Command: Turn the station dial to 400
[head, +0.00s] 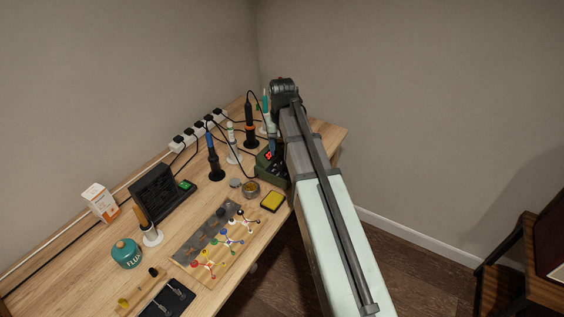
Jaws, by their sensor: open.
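The green soldering station (266,177) stands near the right edge of the wooden workbench, partly covered by my arm. Its small red display (268,155) is lit, but the digits are too small to read. I cannot make out the dial or its setting. My arm reaches across from the lower right, and its wrist bends down beyond the station. My gripper (272,143) is mostly hidden by my own arm; a dark part of it shows just above the station. It is open, and I see nothing held. Whether it touches the dial cannot be told.
Several irons in stands, including a blue one (212,157) and a black one (249,125), are left of and behind the station. A yellow sponge tray (271,202) and a round tin (251,188) lie in front. A power strip (197,131) runs along the wall.

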